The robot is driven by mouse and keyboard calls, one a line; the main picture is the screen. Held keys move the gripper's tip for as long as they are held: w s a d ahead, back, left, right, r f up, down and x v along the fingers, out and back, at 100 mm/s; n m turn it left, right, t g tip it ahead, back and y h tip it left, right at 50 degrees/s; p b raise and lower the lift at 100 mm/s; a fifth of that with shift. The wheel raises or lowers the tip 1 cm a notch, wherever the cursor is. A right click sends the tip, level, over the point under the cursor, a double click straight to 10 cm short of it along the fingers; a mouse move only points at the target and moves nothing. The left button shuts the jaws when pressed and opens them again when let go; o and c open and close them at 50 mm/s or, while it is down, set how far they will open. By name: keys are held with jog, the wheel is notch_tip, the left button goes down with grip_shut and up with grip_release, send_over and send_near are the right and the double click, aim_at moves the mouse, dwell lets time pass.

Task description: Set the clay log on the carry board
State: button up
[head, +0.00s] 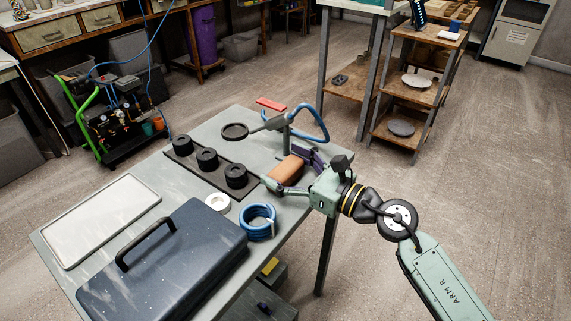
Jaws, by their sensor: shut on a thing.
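The clay log (285,167) is an orange-brown block near the right edge of the grey table. My gripper (283,170) is shut on it, with one finger on each side. The fingers and gripper body hide part of the log, and I cannot tell whether it touches the table. A pale flat board with a thin rim (101,220), which looks like the carry board, lies empty at the table's left side. It is well apart from my gripper.
Between log and board are a dark strip with three black rings (207,159), a white ring (217,202), a coiled blue hose (257,220) and a large dark blue case (165,265) with a raised handle.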

jog(key=shift+f, duration=0.15)
jog(key=o, duration=1.4)
